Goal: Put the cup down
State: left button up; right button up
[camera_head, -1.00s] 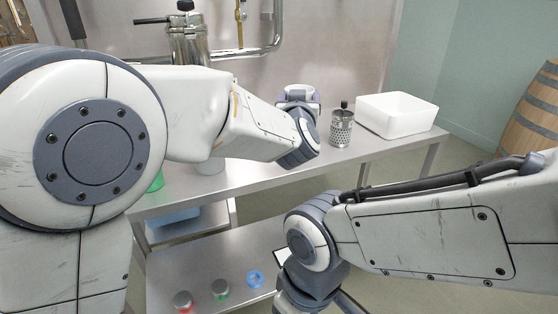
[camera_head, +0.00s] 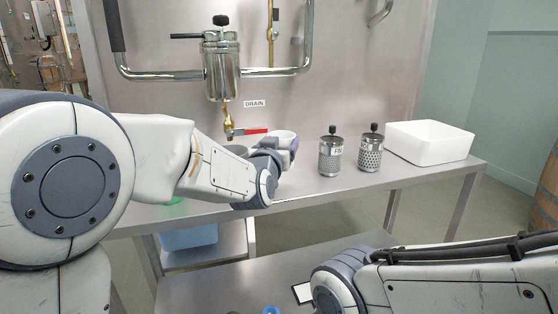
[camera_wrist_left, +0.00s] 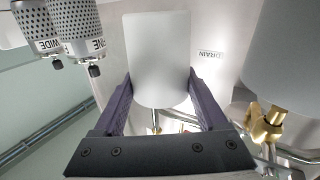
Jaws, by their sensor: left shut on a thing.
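My left gripper (camera_head: 276,152) is shut on a white cup (camera_head: 284,139) over the steel counter (camera_head: 330,190), just right of the drain tap. In the left wrist view the cup (camera_wrist_left: 156,55) is a plain pale cylinder between the two dark fingers of the left gripper (camera_wrist_left: 158,100). In the head view my wrist hides the cup's lower part, so I cannot tell whether it touches the counter. My right gripper is out of view; only its arm shows at the lower right.
Two perforated canisters (camera_head: 331,155) (camera_head: 370,157) and a white tub (camera_head: 430,143) stand to the right. The brass drain tap (camera_head: 230,124) with a red handle is close left. A grey vessel (camera_wrist_left: 285,45) is beside the cup. Bare counter lies between cup and canisters.

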pick_arm(q)
jog(key=shift+f+b, duration=0.6)
jog(key=shift+f, duration=1.15)
jog(key=shift+f, duration=0.2)
jog(key=o, duration=1.6)
jog(key=shift+c, duration=0.2)
jog(key=shift+r, duration=0.15)
jog(key=shift+s, duration=0.2)
jog(key=p+v, duration=0.1)
jog(key=v, duration=1)
jog(key=shift+s, duration=0.3)
